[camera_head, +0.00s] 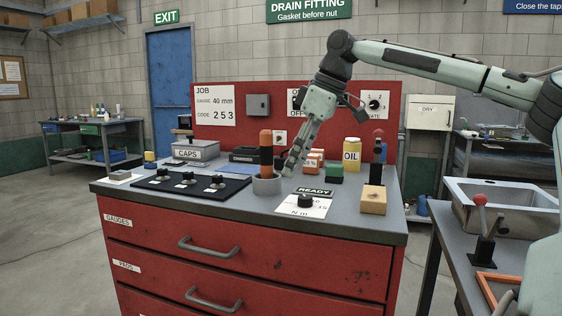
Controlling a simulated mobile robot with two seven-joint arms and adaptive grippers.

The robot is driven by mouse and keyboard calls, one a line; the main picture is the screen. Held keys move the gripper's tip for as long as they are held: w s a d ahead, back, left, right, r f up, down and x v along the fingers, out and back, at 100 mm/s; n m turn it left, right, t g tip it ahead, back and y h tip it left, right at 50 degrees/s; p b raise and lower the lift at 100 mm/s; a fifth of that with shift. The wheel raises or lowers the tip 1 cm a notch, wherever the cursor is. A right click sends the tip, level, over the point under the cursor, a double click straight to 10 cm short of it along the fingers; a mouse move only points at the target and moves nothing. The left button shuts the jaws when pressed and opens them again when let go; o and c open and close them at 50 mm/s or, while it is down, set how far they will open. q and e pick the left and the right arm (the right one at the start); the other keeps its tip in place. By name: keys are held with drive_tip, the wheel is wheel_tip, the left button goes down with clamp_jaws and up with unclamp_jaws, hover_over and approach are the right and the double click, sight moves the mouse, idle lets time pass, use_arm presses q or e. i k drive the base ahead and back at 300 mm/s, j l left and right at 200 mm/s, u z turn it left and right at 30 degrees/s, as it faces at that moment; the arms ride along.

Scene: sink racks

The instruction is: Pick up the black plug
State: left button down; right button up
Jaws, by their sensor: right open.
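Three small black plug-like pieces with silvery bases stand on the black mat (168,187) at the left of the red cabinet's grey top: a left one (163,171), a middle one (188,177) and a right one (217,181). I cannot tell which of them is the black plug. My right gripper (291,162) is open and points down, well right of the mat. It is beside the orange and black handles (266,150) in the grey cup (267,186); I cannot tell whether it touches them. My left gripper is not in view.
A black knob (305,200) stands on a white card in front of the right gripper. Behind are a grey CAPS box (196,150), a green block (334,173) and a yellow OIL can (352,153). A wooden block (373,200) stands at right. The red back panel bounds the rear.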

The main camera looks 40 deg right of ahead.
sight(279, 162)
drive_tip(key=i+l, duration=0.65)
drive_tip(key=l, duration=0.25)
